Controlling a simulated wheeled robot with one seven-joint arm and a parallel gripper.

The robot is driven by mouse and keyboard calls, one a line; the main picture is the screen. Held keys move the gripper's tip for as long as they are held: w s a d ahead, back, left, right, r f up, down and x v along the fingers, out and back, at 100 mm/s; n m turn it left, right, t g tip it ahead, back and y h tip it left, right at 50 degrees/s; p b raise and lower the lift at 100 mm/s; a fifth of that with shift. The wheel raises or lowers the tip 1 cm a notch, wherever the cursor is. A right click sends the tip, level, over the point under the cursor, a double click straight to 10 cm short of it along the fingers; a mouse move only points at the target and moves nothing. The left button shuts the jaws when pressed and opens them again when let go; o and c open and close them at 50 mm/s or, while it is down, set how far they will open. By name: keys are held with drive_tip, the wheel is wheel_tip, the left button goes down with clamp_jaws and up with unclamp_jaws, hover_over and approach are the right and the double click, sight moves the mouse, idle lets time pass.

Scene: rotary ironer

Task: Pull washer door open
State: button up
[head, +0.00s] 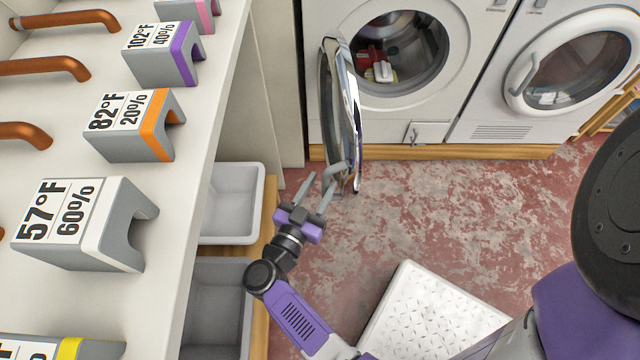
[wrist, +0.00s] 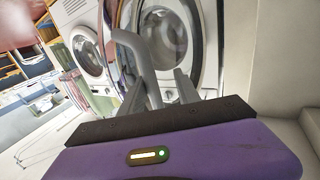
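The washer (head: 430,105) stands at the back with its round door (head: 350,120) swung wide open, seen nearly edge-on in the head view. The open drum (head: 400,45) shows red and white items inside. The grey door handle (head: 337,172) is on the door's near lower part; in the wrist view the curved handle (wrist: 148,50) reaches down toward my fingers. My gripper (head: 323,181) is close to the handle, with its two fingers apart. In the wrist view my gripper (wrist: 160,90) also shows a gap between the fingers. I cannot tell whether a finger touches the handle.
A second machine (head: 570,65) with a shut round door stands to the right. A shelf (head: 180,200) with labelled grey blocks runs along the left, above grey bins (head: 262,205). A white textured platform (head: 425,318) lies on the floor. Red mottled floor (head: 460,210) is clear before the machines.

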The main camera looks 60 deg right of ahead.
drive_tip(key=s+a, duration=0.1)
drive_tip(key=a, duration=0.6)
drive_tip(key=shift+a, duration=0.3)
